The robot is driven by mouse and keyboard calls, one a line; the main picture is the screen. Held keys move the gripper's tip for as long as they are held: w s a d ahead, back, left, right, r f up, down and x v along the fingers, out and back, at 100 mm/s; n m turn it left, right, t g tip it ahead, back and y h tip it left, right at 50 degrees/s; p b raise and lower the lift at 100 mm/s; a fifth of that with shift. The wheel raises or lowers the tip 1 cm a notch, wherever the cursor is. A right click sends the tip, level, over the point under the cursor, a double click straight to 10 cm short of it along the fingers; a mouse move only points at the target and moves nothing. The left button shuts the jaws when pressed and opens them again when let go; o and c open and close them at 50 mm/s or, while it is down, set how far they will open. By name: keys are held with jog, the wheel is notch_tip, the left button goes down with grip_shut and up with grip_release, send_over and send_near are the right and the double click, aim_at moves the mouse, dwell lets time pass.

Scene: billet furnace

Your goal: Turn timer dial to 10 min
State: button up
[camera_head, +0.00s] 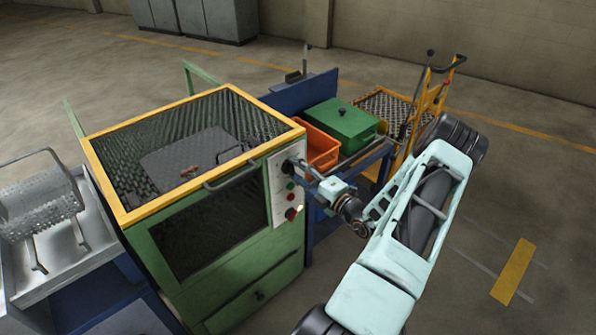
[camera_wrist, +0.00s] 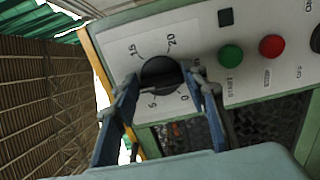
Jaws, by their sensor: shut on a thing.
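The timer dial (camera_wrist: 160,71) is a round black knob on a pale control panel (camera_wrist: 122,42) of the green furnace. Printed marks 15, 20, 5 and 0 show around it; the 10 is hidden, and I cannot tell which mark the knob points to. My gripper (camera_wrist: 163,84) has one finger on each side of the knob and is shut on it. In the head view the dial (camera_head: 288,166) sits at the panel's top, with my gripper (camera_head: 304,169) reaching it from the right.
A green button (camera_wrist: 231,56) and a red button (camera_wrist: 272,46) sit right of the dial in the wrist view. The furnace's yellow-rimmed mesh top (camera_head: 215,90) and door handle (camera_head: 232,178) are left of my gripper. An orange bin (camera_head: 318,146) and green box (camera_head: 342,122) stand behind.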

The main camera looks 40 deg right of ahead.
jog(key=o, duration=1.2)
jog(key=shift+c, duration=0.2)
jog(key=s, duration=1.2)
jog(key=shift+d, duration=0.45)
